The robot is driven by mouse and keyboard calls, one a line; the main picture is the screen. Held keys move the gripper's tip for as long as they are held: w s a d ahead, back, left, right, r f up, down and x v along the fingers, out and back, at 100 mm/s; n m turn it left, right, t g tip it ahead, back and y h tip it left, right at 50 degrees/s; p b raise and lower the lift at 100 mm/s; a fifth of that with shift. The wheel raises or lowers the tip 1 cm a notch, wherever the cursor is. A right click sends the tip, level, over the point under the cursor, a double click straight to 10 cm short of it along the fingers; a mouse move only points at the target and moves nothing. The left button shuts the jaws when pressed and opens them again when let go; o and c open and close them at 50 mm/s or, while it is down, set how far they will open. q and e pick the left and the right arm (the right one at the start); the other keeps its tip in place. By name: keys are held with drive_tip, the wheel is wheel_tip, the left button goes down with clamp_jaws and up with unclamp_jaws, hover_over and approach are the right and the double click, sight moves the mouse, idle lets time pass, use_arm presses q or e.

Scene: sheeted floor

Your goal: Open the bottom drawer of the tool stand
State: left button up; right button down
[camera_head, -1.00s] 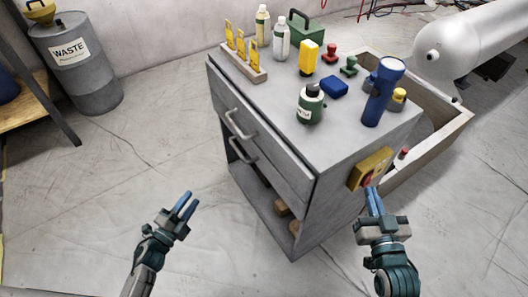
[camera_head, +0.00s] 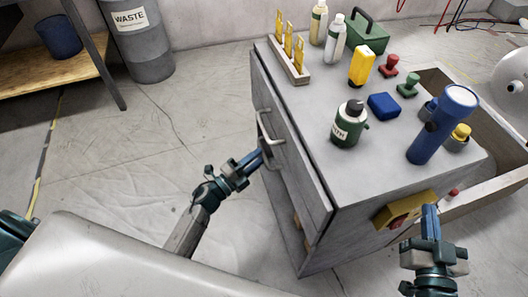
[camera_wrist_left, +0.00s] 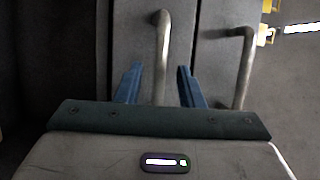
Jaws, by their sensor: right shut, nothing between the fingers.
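In the left wrist view the bottom handle (camera_wrist_left: 162,60) stands between the two spread blue fingers (camera_wrist_left: 159,82), with gaps on both sides. The upper handle (camera_wrist_left: 246,65) is outside them, to the right. My right gripper (camera_head: 430,212) is shut and empty beside the stand's yellow box (camera_head: 412,208).
Bottles, a blue flashlight (camera_head: 440,125), stamps and a yellow tool rack (camera_head: 288,62) stand on the stand's top. An open wooden crate (camera_head: 505,187) is behind its right side. A waste drum (camera_head: 140,45) and wooden shelf (camera_head: 60,67) are back left. The floor left of the stand is clear.

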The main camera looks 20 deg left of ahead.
sight(263, 154)
use_arm(q)
drive_tip(key=shift+x, duration=1.6)
use_arm(e)
drive_tip(key=shift+f, duration=0.2)
use_arm(q)
drive_tip(key=shift+c, duration=0.2)
use_arm(e)
drive_tip(key=shift+s, duration=0.1)
use_arm(q)
clamp_jaws()
drive_tip(key=shift+s, duration=0.1)
